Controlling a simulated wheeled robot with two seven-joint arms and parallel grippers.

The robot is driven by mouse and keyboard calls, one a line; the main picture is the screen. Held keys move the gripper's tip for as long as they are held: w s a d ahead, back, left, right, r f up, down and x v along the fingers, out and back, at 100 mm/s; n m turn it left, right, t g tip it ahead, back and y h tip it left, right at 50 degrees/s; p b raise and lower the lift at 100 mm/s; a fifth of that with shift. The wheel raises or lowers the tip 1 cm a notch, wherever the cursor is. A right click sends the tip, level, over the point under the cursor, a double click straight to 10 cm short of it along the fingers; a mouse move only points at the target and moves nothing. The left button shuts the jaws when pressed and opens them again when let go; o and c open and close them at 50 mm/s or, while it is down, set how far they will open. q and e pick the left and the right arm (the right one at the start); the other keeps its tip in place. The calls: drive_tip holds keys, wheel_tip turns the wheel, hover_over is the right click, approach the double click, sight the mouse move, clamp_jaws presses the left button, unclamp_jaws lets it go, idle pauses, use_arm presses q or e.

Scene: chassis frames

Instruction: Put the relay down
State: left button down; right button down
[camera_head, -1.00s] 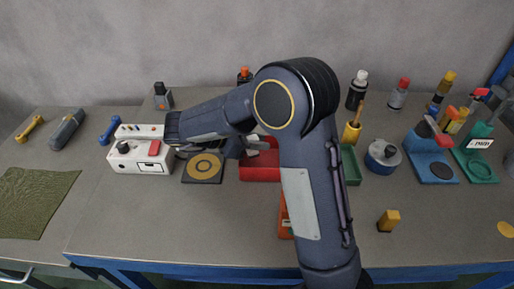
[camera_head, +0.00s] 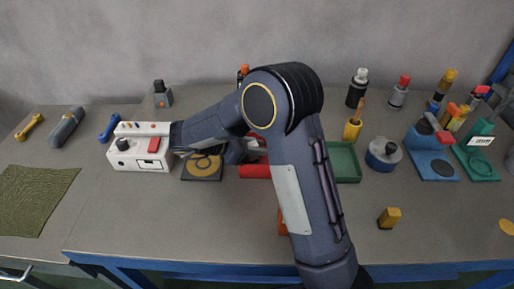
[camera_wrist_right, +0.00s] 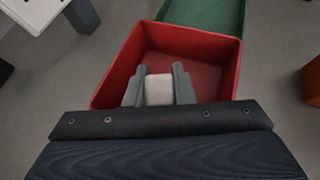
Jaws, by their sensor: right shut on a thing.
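The relay, a small pale block (camera_wrist_right: 159,89), is between the two grey fingers of my right gripper (camera_wrist_right: 159,87) in the right wrist view. The gripper is shut on it, over the open red bin (camera_wrist_right: 121,72). The bin's floor around the block looks bare; I cannot tell how far above it the block is. In the head view my right gripper (camera_head: 258,151) is at the red bin (camera_head: 254,171), and my own arm hides much of both. My left gripper is not in view.
A green tray (camera_head: 346,162) adjoins the bin's right side. An orange object is partly behind my arm. A yellow block (camera_head: 389,218) stands at the front right.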

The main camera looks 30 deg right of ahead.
drive_tip(key=shift+s+a+f, duration=0.1)
drive_tip(key=shift+s+f, duration=0.05)
drive_tip(key=shift+f, duration=0.5)
drive_tip(key=c, duration=1.2)
unclamp_jaws()
drive_tip(key=shift+f, duration=0.1)
drive_tip(key=shift+c, duration=0.2)
drive_tip(key=shift+r, duration=0.3)
drive_tip(key=shift+r+p, duration=0.4)
drive_tip(key=shift+p, duration=0.25)
drive_tip(key=b+v, duration=0.1)
drive_tip(key=v, duration=1.1)
drive_tip(key=shift+r, duration=0.15)
